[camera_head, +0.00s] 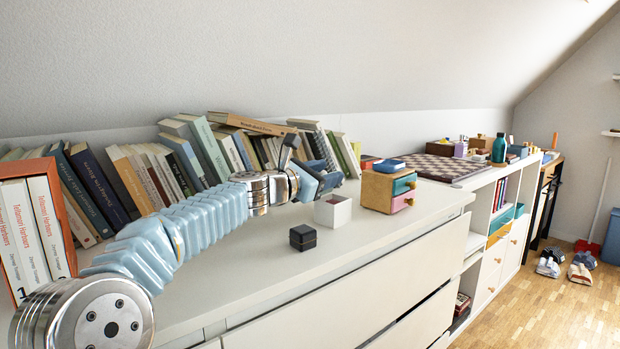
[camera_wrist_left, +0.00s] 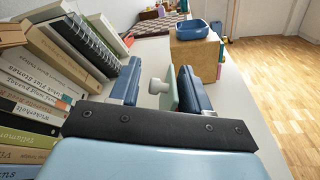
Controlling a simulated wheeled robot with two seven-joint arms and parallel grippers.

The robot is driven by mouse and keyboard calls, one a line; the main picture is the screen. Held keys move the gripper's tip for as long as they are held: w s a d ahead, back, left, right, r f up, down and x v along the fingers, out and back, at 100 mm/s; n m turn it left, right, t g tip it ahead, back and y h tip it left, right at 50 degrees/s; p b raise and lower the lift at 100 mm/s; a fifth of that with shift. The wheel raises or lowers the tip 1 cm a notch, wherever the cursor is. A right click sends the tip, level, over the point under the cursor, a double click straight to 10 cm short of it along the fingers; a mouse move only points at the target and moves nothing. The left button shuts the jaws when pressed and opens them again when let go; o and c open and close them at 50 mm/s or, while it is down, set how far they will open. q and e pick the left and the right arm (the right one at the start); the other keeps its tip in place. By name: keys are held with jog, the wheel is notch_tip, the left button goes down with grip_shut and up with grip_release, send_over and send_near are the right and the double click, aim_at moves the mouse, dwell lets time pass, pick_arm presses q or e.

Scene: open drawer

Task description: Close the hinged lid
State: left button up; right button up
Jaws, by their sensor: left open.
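A small white open-topped box (camera_head: 333,211) stands on the white dresser top in the head view. My left gripper (camera_head: 332,172) is just behind and above it. In the left wrist view, my left gripper (camera_wrist_left: 160,84) is open, its two blue fingers apart. A pale green upright panel (camera_wrist_left: 171,98) with a round whitish knob (camera_wrist_left: 156,87) shows between the fingers, partly hidden by the right finger. I cannot tell whether the fingers touch it, or whether it is the box's hinged lid. My right gripper is out of view.
A small wooden chest (camera_head: 376,192) with teal and pink drawers stands right of the box, a blue tray (camera_head: 389,166) on top. A black box (camera_head: 303,237) sits in front. Leaning books (camera_head: 100,180) line the wall behind my arm.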

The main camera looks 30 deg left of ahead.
pick_arm(q)
jog(key=b+v, duration=0.1)
jog(key=v, duration=1.2)
jog(key=shift+f, duration=0.15)
